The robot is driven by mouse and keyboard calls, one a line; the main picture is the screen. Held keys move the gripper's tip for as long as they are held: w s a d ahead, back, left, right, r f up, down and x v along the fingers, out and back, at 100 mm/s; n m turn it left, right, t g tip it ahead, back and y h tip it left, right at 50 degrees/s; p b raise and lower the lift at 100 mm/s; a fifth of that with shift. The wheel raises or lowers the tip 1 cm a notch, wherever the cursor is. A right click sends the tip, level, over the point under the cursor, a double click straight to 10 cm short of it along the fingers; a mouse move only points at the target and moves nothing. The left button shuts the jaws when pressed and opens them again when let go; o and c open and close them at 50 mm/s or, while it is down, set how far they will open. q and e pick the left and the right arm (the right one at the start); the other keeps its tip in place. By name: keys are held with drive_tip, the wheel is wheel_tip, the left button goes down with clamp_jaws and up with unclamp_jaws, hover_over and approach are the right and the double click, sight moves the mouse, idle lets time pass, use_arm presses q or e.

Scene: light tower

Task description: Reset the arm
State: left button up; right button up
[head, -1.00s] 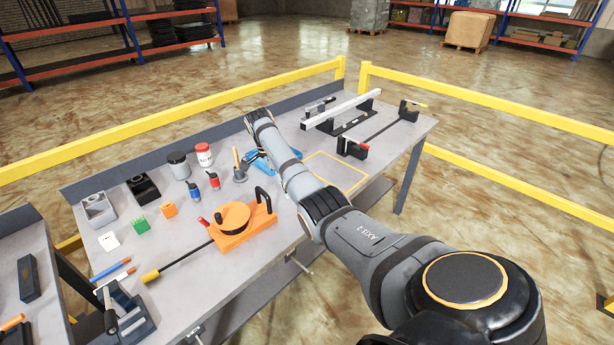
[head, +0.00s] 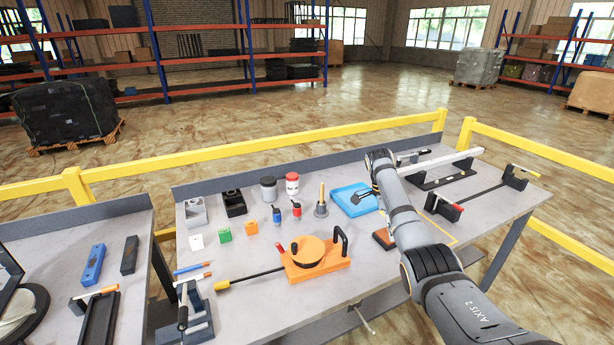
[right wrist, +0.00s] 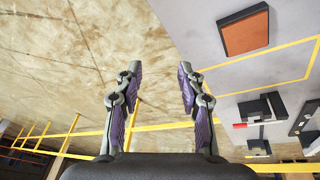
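My right arm (head: 435,260) comes in from the lower right in the head view and reaches over the right part of the workbench (head: 270,325). Its gripper is not clearly visible there. In the right wrist view my right gripper (right wrist: 160,68) is open, with its two fingers apart and nothing between them. Bare floor shows behind the fingers, and the bench lies to their right. A block with an orange-brown top and dark sides (right wrist: 245,32) stands on the bench near a yellow outline, apart from the fingers. It also shows beside my arm in the head view (head: 383,238). My left gripper is not in view.
An orange fixture with a round disc (head: 315,262) stands at the bench's front middle. A blue tray (head: 345,203) lies left of my arm. Jars and small blocks stand further left. A white bar on black supports (head: 440,166) is at the right. Yellow rails (head: 270,144) run behind the bench.

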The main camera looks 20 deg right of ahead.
drive_tip(key=s+a+f+n+t+h, duration=0.1)
drive_tip(key=s+a+f+n+t, duration=0.35)
drive_tip(key=a+f+n, duration=0.9)
drive_tip(key=s+a+r+n+t+y, duration=0.1)
drive_tip(key=s+a+n, duration=0.5)
drive_tip(key=s, duration=0.4)
drive_tip(key=s+a+n+t+y, duration=0.1)
drive_tip(key=s+a+n, duration=0.5)
drive_tip(key=s, duration=0.4)
drive_tip(key=s+d+f+g, duration=0.1)
drive_tip(key=d+f, duration=0.1)
drive_tip(key=f, duration=1.1)
drive_tip(key=s+d+f, duration=0.1)
drive_tip(key=f, duration=1.2)
drive_tip(key=s+d+f+g, duration=0.1)
drive_tip(key=s+f, duration=1.5)
drive_tip(key=s, duration=0.2)
drive_tip(key=shift+s+f+m, duration=0.15)
drive_tip(key=shift+s+m, duration=0.25)
drive_tip(key=shift+m, duration=0.05)
